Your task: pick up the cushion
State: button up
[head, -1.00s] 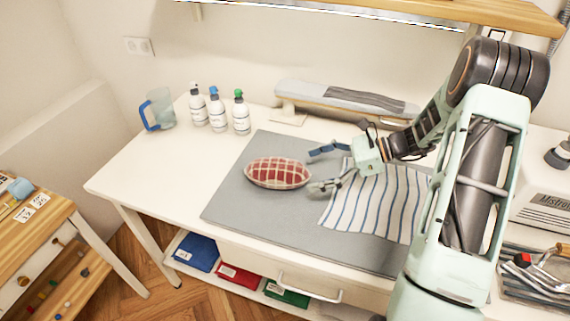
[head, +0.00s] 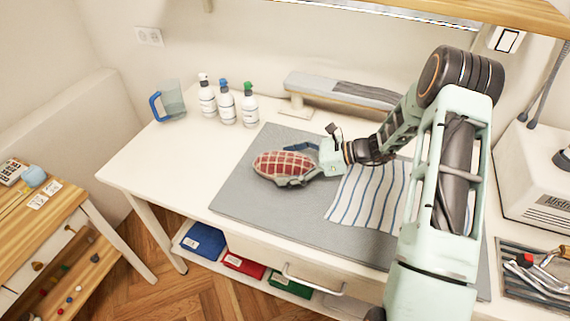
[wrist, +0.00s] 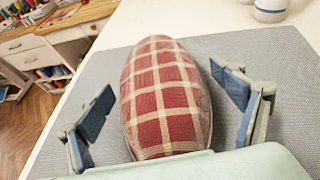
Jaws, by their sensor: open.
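The cushion (head: 281,164) is a red and cream checked oval. It lies on the grey mat (head: 238,195) on the white table. It also shows in the wrist view (wrist: 166,95), long axis pointing away from me. My gripper (head: 291,163) is open, with one finger on each side of the cushion's near end. In the wrist view my gripper (wrist: 168,112) shows clear gaps between the blue finger pads and the cushion's sides. The head view partly hides the cushion's front edge behind a finger.
A striped cloth (head: 370,196) lies on the mat right of the cushion. Several items stand behind: white bottles (head: 227,106), a blue-handled jug (head: 168,102) and a sleeve ironing board (head: 345,91). The table's left end is clear.

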jog(key=shift+c, duration=0.5)
jog(key=c, duration=1.6)
jog(key=shift+c, duration=0.2)
jog(key=shift+r, duration=0.1)
